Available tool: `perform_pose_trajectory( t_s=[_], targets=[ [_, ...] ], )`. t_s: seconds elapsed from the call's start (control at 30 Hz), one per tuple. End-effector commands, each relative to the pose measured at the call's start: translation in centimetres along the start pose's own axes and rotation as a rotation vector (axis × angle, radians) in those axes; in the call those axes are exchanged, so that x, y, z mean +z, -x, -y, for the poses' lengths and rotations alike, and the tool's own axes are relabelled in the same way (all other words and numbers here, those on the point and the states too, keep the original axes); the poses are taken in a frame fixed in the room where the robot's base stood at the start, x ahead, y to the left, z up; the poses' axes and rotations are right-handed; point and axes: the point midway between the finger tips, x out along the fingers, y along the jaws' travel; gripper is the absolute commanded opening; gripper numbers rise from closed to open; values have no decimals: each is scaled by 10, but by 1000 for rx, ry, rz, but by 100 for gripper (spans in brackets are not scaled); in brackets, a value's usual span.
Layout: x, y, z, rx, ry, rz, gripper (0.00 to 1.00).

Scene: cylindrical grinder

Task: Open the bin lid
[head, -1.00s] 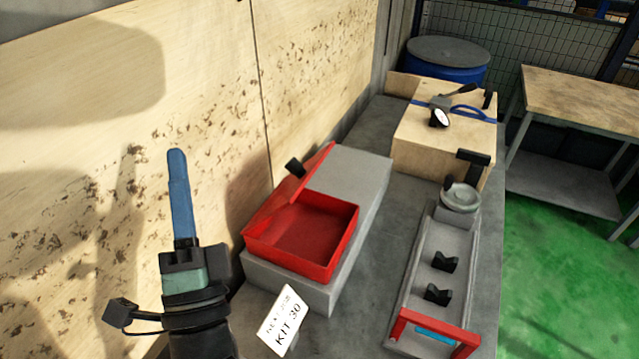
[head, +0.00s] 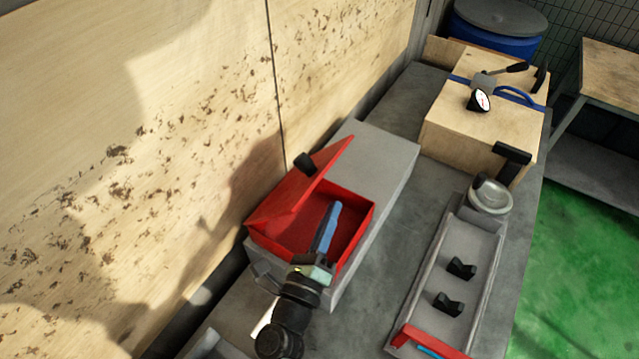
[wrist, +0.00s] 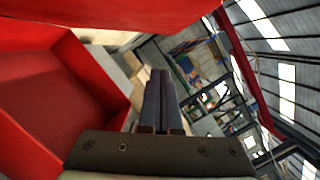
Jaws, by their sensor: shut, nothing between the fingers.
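The red bin (head: 357,226) sits on a grey block in the head view. Its red lid (head: 305,187) stands partly open, tilted up on the wall side, with a black knob (head: 303,161) on it. My gripper (head: 334,208) is shut and empty, its blue fingers together, and appears in front of the bin's opening; whether it touches the bin or lid I cannot tell. In the wrist view, the shut fingers (wrist: 160,75) point away beneath the red lid (wrist: 120,12), with the bin's red wall (wrist: 95,65) to their left.
The grey block (head: 385,150) carries the bin beside the wooden wall (head: 190,120). A grey tray (head: 430,305) with black V-shaped blocks stands to the right. A wooden box (head: 455,125) with a blue handle and a dial stands behind. Bare grey bench top lies between block and tray.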

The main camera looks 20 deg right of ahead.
Motion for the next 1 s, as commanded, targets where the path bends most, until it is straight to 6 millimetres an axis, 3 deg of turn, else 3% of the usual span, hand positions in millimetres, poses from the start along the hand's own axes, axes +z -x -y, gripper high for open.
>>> perform_pose_trajectory(
  t_s=[0.1,0.3,0.8,1.0],
  targets=[
    [10,-21,4,1,-1,2,0],
    [33,-25,2,2,0,2,0],
    [40,-26,0,2,2,1,0],
    [62,-31,4,23,84,4,0]
  ],
)
